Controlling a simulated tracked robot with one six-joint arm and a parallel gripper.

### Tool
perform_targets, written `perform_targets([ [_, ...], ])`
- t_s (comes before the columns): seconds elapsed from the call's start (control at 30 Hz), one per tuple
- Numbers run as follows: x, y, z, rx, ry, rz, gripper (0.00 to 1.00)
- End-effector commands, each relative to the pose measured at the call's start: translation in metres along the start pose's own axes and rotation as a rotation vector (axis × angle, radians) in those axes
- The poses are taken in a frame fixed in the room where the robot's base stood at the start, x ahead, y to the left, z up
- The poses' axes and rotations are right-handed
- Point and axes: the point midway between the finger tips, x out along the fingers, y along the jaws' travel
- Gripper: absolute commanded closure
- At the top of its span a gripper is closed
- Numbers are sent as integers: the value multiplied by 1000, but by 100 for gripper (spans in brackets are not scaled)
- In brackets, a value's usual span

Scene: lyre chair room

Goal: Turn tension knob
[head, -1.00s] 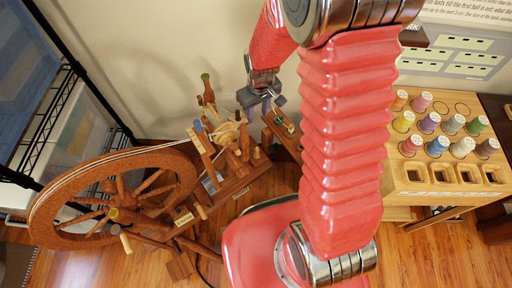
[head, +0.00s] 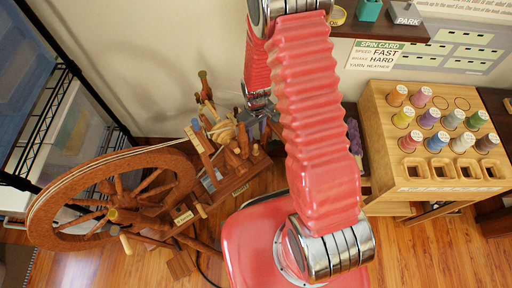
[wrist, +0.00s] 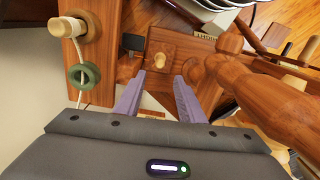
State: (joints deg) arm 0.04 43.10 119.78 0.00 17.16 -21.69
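The wooden spinning wheel (head: 110,190) stands on the floor at the left in the head view, its upright parts toward the back wall. In the wrist view a small pale wooden knob (wrist: 160,60) sits on a square wooden block, just beyond my fingertips. My gripper (wrist: 158,83) is open, with one purple finger on each side of the line to this knob and nothing between them. Another pale knob (wrist: 64,27) with a cord and green ring is at upper left. I cannot tell which is the tension knob. In the head view my gripper (head: 258,100) is partly hidden among the wheel's uprights.
A turned wooden post (wrist: 260,95) stands close to the right finger. A wooden rack of thread spools (head: 420,190) is at the right in the head view. A spin card (head: 375,55) hangs on the wall. A wire shelf (head: 70,100) stands at far left.

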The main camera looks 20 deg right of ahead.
Motion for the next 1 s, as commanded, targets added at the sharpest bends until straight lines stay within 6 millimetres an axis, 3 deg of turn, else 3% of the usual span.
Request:
perform_targets([
  [0.37, 6, 0, 0, -1, 0, 0, 64],
  [1.0, 74, -1, 0, -2, -1, 0, 64],
])
